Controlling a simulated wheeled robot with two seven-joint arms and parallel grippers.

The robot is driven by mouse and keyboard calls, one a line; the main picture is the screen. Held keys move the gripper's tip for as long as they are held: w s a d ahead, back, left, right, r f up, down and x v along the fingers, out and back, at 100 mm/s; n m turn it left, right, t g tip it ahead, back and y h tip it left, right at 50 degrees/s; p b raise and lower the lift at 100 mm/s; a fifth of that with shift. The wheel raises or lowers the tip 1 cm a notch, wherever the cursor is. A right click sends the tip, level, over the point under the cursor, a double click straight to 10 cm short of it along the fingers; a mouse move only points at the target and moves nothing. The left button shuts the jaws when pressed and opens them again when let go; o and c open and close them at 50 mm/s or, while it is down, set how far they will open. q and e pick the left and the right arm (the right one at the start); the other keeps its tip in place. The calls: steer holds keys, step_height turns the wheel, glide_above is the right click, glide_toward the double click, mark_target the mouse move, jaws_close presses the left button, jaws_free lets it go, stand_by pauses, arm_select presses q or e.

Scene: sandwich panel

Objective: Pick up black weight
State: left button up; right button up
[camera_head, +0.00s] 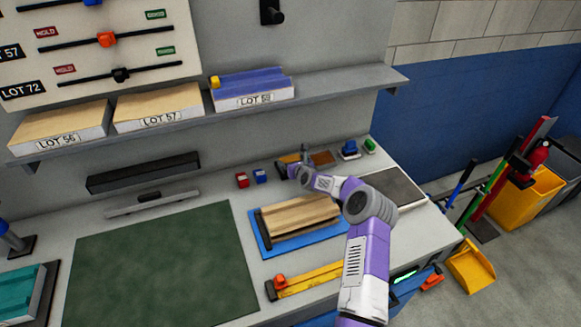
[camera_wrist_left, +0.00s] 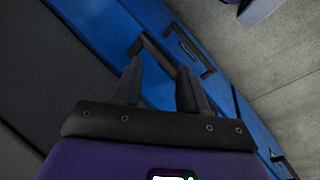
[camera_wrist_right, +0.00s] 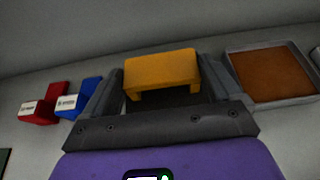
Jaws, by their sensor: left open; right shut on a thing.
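The black weight shows in the right wrist view as a dark block (camera_wrist_right: 165,97) with a yellow-orange handle-like top (camera_wrist_right: 160,72). My right gripper (camera_wrist_right: 162,88) is shut on it, with one finger on each side. In the head view the weight (camera_head: 287,158) is small, at the back of the bench, and partly hidden by my right gripper (camera_head: 293,168). I cannot tell whether it touches the bench. My left gripper (camera_wrist_left: 158,82) is open and empty in the left wrist view, in front of blue drawers.
Red (camera_head: 242,180) and blue (camera_head: 260,176) blocks stand left of the weight. A brown-filled tray (camera_wrist_right: 270,75) is close on its right. Wood pieces lie on a blue mat (camera_head: 264,243) in front. A shelf (camera_head: 340,85) hangs above. The green mat (camera_head: 165,270) is clear.

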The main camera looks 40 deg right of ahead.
steer(key=c, duration=0.5)
steer(key=shift+w+d+r, duration=0.15)
steer(key=shift+r, duration=0.15)
steer(key=shift+c, duration=0.7)
